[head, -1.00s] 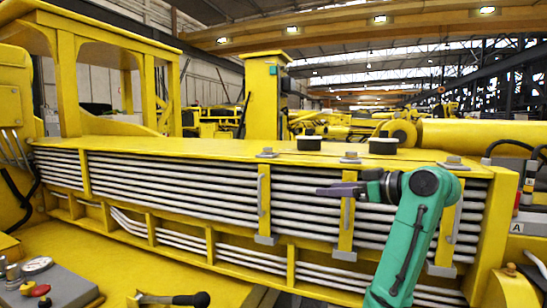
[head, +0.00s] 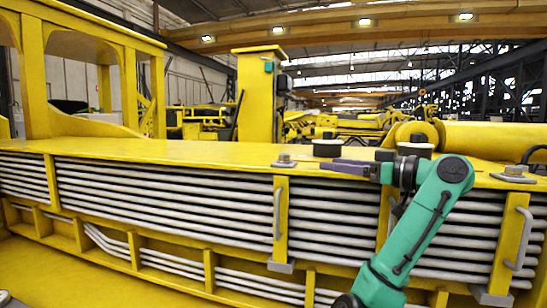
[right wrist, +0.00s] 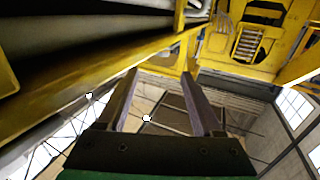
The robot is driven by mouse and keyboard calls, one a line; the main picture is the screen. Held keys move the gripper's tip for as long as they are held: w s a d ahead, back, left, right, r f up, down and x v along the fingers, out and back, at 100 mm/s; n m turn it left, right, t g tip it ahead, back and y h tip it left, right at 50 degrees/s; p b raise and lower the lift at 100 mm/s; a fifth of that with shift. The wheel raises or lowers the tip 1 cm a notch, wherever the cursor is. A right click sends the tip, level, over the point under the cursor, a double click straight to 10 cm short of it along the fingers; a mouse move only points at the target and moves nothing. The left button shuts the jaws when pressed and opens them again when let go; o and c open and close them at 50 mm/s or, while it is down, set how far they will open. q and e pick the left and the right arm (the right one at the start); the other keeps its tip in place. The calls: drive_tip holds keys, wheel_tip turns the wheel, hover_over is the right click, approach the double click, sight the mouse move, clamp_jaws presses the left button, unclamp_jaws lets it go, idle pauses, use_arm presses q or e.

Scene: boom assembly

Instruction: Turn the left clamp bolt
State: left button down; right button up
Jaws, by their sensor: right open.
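The left clamp bolt (head: 284,160) is a grey hex head on a plate on top of the yellow boom. It sits above the yellow left clamp (head: 281,222), which has a grey handle and spans the silver pipes. My right gripper (head: 335,167) is open and empty, at about the height of the boom's top edge. Its purple-grey fingers point left toward the bolt, with a visible gap to it. In the right wrist view both fingers (right wrist: 160,75) are apart with nothing between them; I cannot make out the bolt there. My left gripper is not in view.
My right arm hides most of the middle clamp and its bolt. The right clamp (head: 507,250) and its bolt (head: 515,170) stand to the right. The boom top (head: 170,150) is clear farther left.

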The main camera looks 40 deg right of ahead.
sight(293, 164)
drive_tip(key=p+x, duration=0.2)
drive_tip(key=x, duration=0.1)
drive_tip(key=r+p+x, duration=0.1)
drive_tip(key=p+x, duration=0.1)
drive_tip(key=x, duration=0.1)
drive_tip(key=p+x, duration=0.2)
drive_tip(key=x, duration=0.1)
drive_tip(key=shift+a+r+p, duration=0.25)
drive_tip(key=shift+a+p, duration=0.1)
drive_tip(key=shift+a, duration=0.05)
drive_tip(key=x, duration=0.2)
drive_tip(key=p+x, duration=0.1)
drive_tip(key=shift+w+d+f, duration=0.1)
drive_tip(key=shift+w+f, duration=0.3)
drive_tip(key=shift+w, duration=0.05)
drive_tip(key=shift+s, duration=0.35)
drive_tip(key=shift+c, duration=0.9)
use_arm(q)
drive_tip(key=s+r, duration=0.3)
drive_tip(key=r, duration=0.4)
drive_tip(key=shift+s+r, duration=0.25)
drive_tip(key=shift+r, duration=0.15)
use_arm(e)
clamp_jaws()
